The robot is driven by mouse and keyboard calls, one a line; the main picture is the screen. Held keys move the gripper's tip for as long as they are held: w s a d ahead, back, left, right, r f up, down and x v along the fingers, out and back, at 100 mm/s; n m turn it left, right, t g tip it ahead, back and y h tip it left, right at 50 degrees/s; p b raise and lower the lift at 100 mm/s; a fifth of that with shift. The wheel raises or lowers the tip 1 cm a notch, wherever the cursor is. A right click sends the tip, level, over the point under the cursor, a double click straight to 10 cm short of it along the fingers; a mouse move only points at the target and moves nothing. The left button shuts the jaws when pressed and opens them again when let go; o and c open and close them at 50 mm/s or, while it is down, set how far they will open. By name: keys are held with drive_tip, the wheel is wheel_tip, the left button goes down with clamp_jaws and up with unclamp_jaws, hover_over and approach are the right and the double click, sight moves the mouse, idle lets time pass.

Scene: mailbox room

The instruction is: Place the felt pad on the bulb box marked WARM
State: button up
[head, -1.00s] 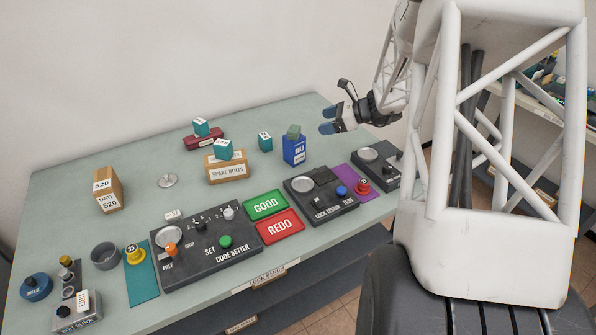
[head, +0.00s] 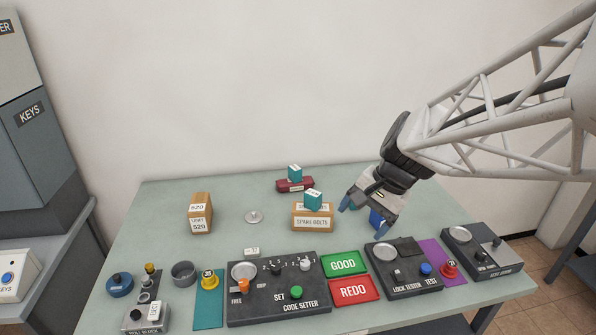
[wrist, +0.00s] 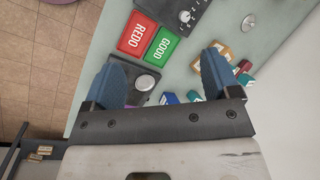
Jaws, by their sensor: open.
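My gripper (head: 363,212) is open and empty above the right part of the bench; its blue fingers (wrist: 168,74) spread wide in the wrist view. A blue box (head: 376,220) stands behind and below the fingers in the head view, mostly hidden by them; it also shows small in the wrist view (wrist: 168,98). I cannot read WARM on any box.
A tan SPARE BOLTS box (head: 312,223) carries a teal cube (head: 313,198). A dark red block (head: 294,185) with another cube is behind. GOOD (head: 345,264) and REDO (head: 354,291) plates lie beside the code setter (head: 305,306). The back left bench is mostly clear.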

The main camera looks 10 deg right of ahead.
drive_tip(key=s+a+n+h, duration=0.2)
drive_tip(key=s+n, duration=0.2)
drive_tip(key=s, duration=0.2)
drive_tip(key=s+a+r+n+t+h, duration=0.1)
drive_tip(key=s+a+n+h, duration=0.1)
drive_tip(key=s+n, duration=0.2)
drive_tip(key=shift+s+r+n+h, duration=0.15)
drive_tip(key=shift+s+n+h, duration=0.2)
drive_tip(key=shift+s, duration=1.4)
